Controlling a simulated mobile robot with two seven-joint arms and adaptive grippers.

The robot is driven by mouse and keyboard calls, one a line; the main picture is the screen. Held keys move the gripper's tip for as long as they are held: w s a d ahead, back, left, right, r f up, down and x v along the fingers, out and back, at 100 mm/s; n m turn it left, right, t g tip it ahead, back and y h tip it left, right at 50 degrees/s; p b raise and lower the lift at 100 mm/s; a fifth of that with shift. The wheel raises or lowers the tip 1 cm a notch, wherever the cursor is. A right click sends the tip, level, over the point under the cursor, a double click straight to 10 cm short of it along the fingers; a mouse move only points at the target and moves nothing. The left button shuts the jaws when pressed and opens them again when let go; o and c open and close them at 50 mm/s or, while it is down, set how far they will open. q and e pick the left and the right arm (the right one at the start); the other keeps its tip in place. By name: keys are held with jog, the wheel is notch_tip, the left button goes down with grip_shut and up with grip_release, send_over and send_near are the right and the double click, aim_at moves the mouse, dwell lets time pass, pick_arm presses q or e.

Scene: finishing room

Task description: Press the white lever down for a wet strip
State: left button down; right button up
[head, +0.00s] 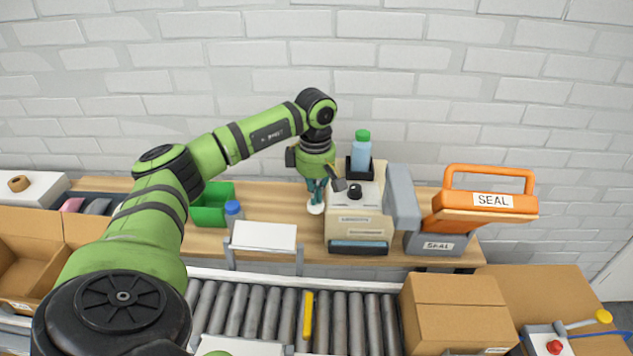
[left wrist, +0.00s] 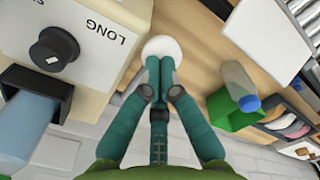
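The tape machine (head: 343,232) is a cream box on the bench, with a black dial on its top. The word LONG is beside the dial in the left wrist view, where the machine (left wrist: 105,18) fills the upper left. The lever's round white end (head: 316,208) is at the machine's left side; it also shows in the left wrist view (left wrist: 160,46). My left gripper (head: 317,200) points down over this white end, its teal fingers together with nothing between them. I cannot tell whether the tips touch it. The lever's shaft is hidden. My right gripper is not in view.
A blue bottle with a green cap (head: 361,150) stands on the machine. A white stand (head: 264,237), a blue-capped bottle (head: 233,213) and a green bin (head: 207,215) are to the left. An orange-handled SEAL tool (head: 484,205) stands right. A roller conveyor (head: 340,315) with a carton (head: 455,310) runs in front.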

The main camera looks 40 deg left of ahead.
pick_arm(q)
jog(key=shift+f, duration=0.15)
jog(key=shift+s+d+f+b, duration=0.1)
jog(key=shift+s+f+b, duration=0.1)
jog(key=shift+f+b, duration=0.2)
jog(key=shift+f, duration=0.1)
jog(key=shift+s+d+f, duration=0.1)
jog(key=shift+f, duration=0.3)
dwell(0.4)
